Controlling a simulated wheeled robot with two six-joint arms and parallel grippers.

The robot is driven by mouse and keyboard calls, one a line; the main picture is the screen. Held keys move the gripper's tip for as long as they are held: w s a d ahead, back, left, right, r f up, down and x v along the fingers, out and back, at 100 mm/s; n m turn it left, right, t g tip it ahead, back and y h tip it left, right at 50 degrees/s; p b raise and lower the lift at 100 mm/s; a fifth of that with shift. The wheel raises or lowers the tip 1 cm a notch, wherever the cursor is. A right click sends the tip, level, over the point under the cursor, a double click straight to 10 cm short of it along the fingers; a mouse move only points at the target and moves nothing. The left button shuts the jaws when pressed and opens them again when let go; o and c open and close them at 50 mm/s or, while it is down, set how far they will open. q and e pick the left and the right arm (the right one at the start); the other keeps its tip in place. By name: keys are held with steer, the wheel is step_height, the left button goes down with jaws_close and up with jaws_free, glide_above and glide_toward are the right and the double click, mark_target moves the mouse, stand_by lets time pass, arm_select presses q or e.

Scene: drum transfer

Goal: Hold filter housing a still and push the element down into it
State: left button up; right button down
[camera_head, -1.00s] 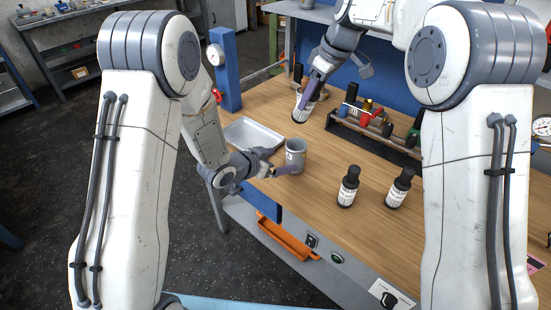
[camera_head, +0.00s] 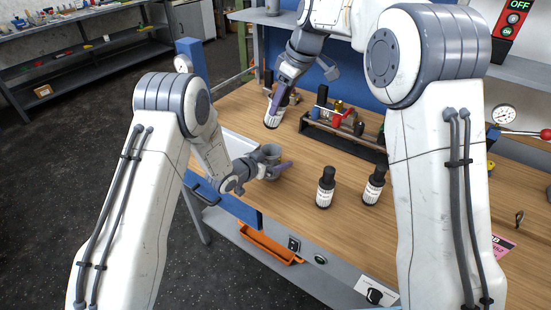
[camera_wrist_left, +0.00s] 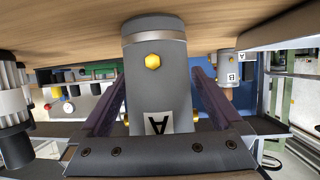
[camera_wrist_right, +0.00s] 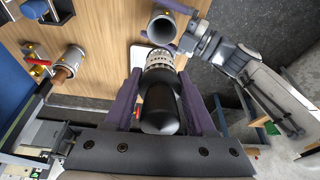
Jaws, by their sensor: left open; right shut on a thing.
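Filter housing A (camera_head: 271,150) is a grey cylinder with an "A" label, upright on the bench. It fills the middle of the left wrist view (camera_wrist_left: 158,85). My left gripper (camera_head: 276,168) is open, with one finger on each side of the housing. My right gripper (camera_head: 277,98) is shut on an element with a black cap and white body (camera_head: 272,116). In the right wrist view the element (camera_wrist_right: 160,100) points toward the bench; housing A's open mouth (camera_wrist_right: 162,27) lies beyond it. The element is outside the housing.
Two more black-and-white elements (camera_head: 325,188) (camera_head: 373,187) stand on the bench to the right. A tool rack (camera_head: 343,130) is behind them. Bare bench (camera_head: 300,160) lies between.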

arm_select(q)
steer(key=shift+w+d+f, duration=0.2)
steer(key=shift+w+d, duration=0.15)
jaws_close()
arm_select(e)
steer(key=shift+w+a+f+n+g+h, duration=0.3)
steer(key=shift+w+a+n+g+h, duration=0.3)
steer(key=shift+a, duration=0.3)
steer(key=shift+w+a+f+g+h, duration=0.25)
steer(key=shift+a+g+h, duration=0.05)
steer(key=shift+h, duration=0.3)
steer(key=shift+s+a+f+h, duration=0.1)
steer(key=shift+f+h, duration=0.05)
steer(key=shift+h, duration=0.35)
